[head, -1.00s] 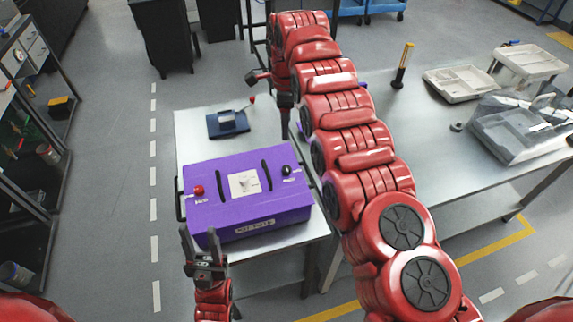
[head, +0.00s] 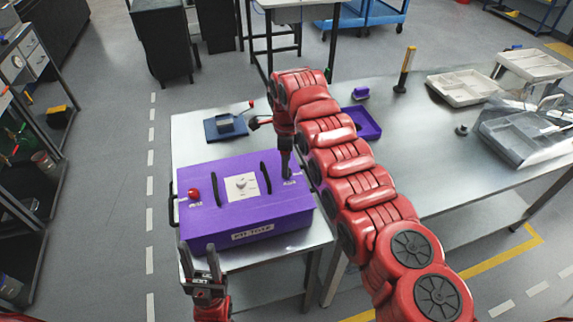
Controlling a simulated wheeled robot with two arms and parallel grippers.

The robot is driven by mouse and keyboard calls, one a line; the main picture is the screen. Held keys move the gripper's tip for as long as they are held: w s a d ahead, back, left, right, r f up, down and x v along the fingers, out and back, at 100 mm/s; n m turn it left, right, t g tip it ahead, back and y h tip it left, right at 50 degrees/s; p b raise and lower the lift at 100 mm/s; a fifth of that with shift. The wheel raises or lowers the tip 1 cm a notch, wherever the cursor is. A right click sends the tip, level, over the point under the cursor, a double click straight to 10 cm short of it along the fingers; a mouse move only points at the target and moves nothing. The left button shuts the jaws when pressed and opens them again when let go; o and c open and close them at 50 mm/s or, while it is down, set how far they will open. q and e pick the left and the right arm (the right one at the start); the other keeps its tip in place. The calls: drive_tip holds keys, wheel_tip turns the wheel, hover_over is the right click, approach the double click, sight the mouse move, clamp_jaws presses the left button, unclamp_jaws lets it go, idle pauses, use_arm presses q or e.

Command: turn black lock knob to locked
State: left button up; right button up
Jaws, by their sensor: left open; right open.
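A purple box (head: 240,212) sits on the metal table. Its top carries a red knob (head: 194,193) at the left, a white plate with a small dial (head: 241,186) in the middle, and two black handles. The black lock knob at the right of the top is hidden behind my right gripper (head: 287,174), which points down there. I cannot tell whether it touches the knob; its jaws are open. My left gripper (head: 200,262) is open and empty, in front of the box's lower left corner, with its fingers pointing up.
A dark blue fixture (head: 225,127) with a red-tipped lever stands behind the box. My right arm crosses between the tables.

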drive_tip(key=shift+f, duration=1.35)
clamp_jaws()
